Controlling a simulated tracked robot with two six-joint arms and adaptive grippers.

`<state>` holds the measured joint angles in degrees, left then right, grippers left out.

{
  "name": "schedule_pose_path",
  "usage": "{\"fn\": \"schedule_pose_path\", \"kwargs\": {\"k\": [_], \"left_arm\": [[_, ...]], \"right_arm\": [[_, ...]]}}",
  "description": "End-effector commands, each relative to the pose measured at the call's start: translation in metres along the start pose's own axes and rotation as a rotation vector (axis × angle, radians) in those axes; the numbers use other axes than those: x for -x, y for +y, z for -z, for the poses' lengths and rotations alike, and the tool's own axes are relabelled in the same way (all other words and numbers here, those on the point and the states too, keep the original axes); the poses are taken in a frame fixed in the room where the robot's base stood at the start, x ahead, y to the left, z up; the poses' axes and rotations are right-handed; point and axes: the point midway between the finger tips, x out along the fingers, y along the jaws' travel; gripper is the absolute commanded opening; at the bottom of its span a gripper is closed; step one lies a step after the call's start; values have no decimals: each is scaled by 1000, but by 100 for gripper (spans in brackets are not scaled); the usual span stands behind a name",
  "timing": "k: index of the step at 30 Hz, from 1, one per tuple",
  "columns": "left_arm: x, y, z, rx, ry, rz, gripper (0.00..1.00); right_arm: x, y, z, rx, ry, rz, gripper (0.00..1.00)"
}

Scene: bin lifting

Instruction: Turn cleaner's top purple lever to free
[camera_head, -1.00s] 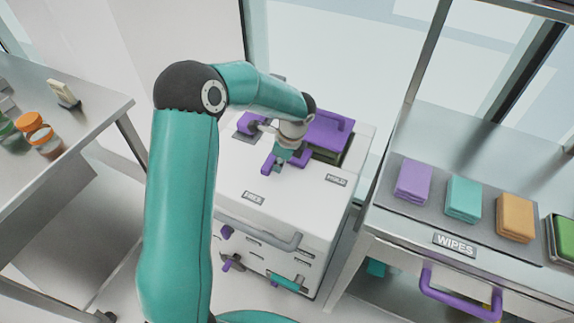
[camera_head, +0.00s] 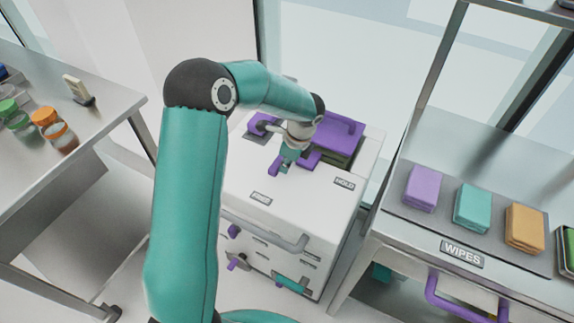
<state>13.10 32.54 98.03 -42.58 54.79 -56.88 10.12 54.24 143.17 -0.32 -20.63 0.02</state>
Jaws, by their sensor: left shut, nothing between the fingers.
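The cleaner (camera_head: 300,207) is a white cabinet in the middle of the head view. Its top has a FREE label (camera_head: 261,198) at the front left and a HOLD label (camera_head: 345,183) at the right. A purple lever (camera_head: 274,166) lies on top, with purple showing on both sides of my left gripper. My left gripper (camera_head: 285,167) is teal, shut and empty, pointing down at the lever. I cannot tell whether it touches. The gripper and wrist hide the lever's middle. My right gripper is not in view.
A purple lid-like part (camera_head: 338,133) sits at the cleaner's back right, and a front handle (camera_head: 270,235) juts out below. A steel table (camera_head: 95,135) with jars stands left. A WIPES bench (camera_head: 400,235) with folded cloths stands close on the right.

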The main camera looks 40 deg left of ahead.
Motion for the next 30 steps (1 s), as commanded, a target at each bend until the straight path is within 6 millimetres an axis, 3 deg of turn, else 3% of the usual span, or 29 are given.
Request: {"fn": "schedule_pose_path", "kwargs": {"k": [15, 30], "left_arm": [[86, 1, -1, -1, 2, 4, 0], [92, 2, 0, 2, 2, 2, 0]], "right_arm": [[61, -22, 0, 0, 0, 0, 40], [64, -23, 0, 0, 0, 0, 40]]}}
